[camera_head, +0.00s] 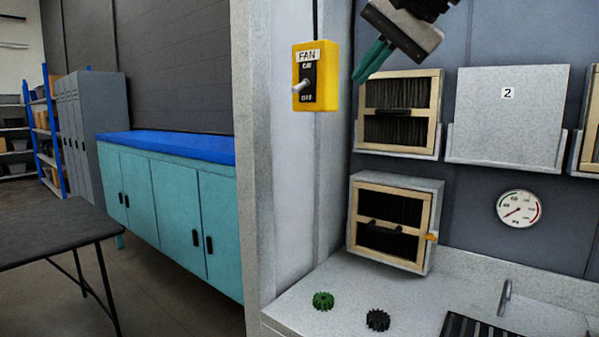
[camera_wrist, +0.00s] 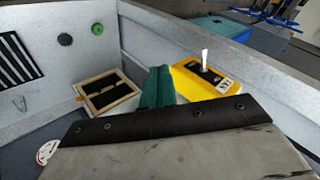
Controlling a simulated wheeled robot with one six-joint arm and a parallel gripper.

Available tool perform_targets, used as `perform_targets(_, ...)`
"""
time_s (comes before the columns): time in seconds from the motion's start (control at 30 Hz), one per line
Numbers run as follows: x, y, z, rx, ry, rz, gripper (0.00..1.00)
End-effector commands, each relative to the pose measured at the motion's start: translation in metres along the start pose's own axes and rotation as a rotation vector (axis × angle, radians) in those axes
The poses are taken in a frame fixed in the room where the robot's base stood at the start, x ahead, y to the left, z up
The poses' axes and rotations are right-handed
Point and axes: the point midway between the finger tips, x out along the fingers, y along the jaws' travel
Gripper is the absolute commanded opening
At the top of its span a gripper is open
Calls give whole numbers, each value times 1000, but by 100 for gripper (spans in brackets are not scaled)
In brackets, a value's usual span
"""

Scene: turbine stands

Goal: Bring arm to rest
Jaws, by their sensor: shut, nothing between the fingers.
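My gripper (camera_head: 366,78) is at the top of the head view, its green fingers shut and empty, pointing down and left. It is just right of the yellow fan switch box (camera_head: 328,88) on the grey post, in front of the wall with the filter units. In the wrist view the shut green fingers (camera_wrist: 158,84) appear beside the yellow switch box (camera_wrist: 190,78). The switch has a pale lever, with a FAN label above it in the head view. I cannot tell the exact gap between the fingers and the box.
A framed filter (camera_head: 399,110) and a lower filter box (camera_head: 393,220) are on the wall, beside panel 2 (camera_head: 507,115) and a gauge (camera_head: 519,208). A green gear (camera_head: 323,300) and a black gear (camera_head: 378,319) lie on the bench. A teal cabinet (camera_head: 170,205) stands left.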

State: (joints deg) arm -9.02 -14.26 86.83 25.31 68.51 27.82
Motion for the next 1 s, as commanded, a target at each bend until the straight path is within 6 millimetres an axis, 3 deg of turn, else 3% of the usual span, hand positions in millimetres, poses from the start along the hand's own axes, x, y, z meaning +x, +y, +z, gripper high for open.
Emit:
perform_targets(0.03,12,29,14,-38,-23,60,0)
perform_targets(0.2,42,137,72,-188,-123,265,0)
perform_targets(0.4,56,264,158,-325,-275,463,0)
perform_targets(0.5,58,318,203,-369,-347,538,0)
perform_targets(0.6,58,361,241,-386,-399,592,0)
perform_targets(0.73,56,390,270,-370,-412,626,0)
perform_targets(1.0,50,390,270,-360,-383,623,0)
